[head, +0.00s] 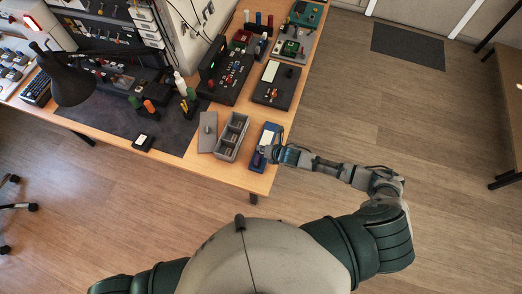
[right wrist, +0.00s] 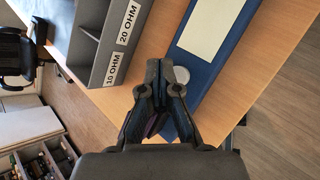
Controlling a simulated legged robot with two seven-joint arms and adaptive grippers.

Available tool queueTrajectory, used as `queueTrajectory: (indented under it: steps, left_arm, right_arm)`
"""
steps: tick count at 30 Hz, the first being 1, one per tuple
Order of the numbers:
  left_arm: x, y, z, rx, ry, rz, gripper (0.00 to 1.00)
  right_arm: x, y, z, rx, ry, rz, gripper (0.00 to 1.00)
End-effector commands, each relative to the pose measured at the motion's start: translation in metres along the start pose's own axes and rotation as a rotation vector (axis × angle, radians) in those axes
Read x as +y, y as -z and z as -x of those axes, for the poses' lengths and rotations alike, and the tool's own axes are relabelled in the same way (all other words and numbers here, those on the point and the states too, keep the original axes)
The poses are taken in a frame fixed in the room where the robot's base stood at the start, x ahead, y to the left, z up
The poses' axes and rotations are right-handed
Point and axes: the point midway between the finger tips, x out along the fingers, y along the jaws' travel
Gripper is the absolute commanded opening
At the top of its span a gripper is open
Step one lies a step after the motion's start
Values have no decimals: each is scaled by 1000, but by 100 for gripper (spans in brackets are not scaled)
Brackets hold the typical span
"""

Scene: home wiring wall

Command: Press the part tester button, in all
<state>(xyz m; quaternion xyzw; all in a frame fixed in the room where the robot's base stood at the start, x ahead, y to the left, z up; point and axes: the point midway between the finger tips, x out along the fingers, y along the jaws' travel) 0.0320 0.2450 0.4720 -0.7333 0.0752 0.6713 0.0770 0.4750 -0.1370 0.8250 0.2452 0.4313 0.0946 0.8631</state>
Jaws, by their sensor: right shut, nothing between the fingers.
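The part tester (head: 268,139) is a blue box with a pale panel near the front corner of the wooden table. In the right wrist view, the blue tester (right wrist: 213,46) fills the upper middle, with its pale panel and a round light-grey button (right wrist: 182,74). My right gripper (head: 269,153) is at the near end of the tester in the head view. In the right wrist view its fingers (right wrist: 166,70) are shut and empty, with the tips beside the button. I cannot tell whether they touch it or the tester. My left gripper is not in view.
A grey compartment bin (head: 232,136) labelled 10 OHM and 20 OHM stands left of the tester, with a flat grey plate (head: 207,132) beyond it. A black board (head: 277,86) lies behind. A dark mat and lamp (head: 70,82) are at left.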

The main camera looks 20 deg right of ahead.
Motion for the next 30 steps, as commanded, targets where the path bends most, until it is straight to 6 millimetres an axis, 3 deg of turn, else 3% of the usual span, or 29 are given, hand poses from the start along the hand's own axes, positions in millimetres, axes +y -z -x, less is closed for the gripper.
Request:
queueTrajectory:
  steps: [30]
  left_arm:
    - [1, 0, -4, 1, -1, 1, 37]
  right_arm:
    - [-6, 5, -7, 1, 1, -1, 0]
